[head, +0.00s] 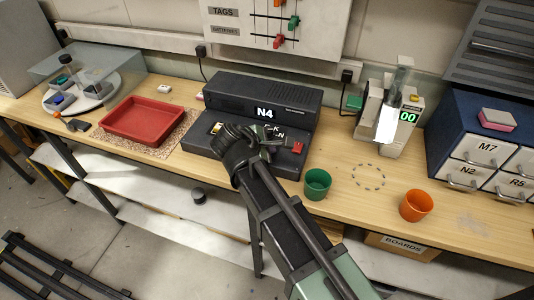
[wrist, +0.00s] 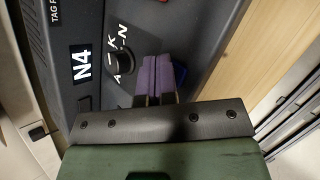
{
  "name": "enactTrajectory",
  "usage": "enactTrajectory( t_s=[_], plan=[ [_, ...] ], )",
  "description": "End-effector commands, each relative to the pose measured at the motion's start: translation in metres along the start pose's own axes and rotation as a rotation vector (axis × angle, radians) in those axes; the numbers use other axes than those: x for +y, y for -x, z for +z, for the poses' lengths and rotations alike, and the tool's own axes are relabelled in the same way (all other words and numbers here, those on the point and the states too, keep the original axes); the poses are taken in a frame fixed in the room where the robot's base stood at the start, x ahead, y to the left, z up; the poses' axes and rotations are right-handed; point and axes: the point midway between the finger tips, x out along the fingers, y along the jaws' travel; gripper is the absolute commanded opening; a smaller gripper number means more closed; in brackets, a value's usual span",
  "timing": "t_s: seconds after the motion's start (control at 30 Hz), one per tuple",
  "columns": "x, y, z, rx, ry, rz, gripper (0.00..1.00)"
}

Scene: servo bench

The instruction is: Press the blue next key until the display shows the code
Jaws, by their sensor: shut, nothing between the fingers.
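The dark console (head: 230,92) stands on the bench, and its display (head: 265,113) reads N4; the display also shows in the wrist view (wrist: 82,65). A black knob (wrist: 121,63) with the letters A, K and N around it sits below the display. My gripper (head: 270,143) is over the console's front panel; its purple-grey fingers (wrist: 155,78) are shut and empty. A red key (head: 298,148) lies to the right.
A red tray (head: 145,120) is left of the console. A green cup (head: 317,183) and an orange cup (head: 416,205) stand to the right. Behind them is a machine (head: 385,125) with a green readout. A blue drawer cabinet (head: 440,120) with labelled drawers stands at far right.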

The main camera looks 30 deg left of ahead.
Motion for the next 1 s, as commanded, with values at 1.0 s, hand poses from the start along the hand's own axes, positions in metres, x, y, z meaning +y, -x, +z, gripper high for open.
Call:
enactTrajectory(
  t_s=[1.0],
  plan=[
    [0.016,0.022,0.016,0.0,0.0,0.0,0.0]
  ],
)
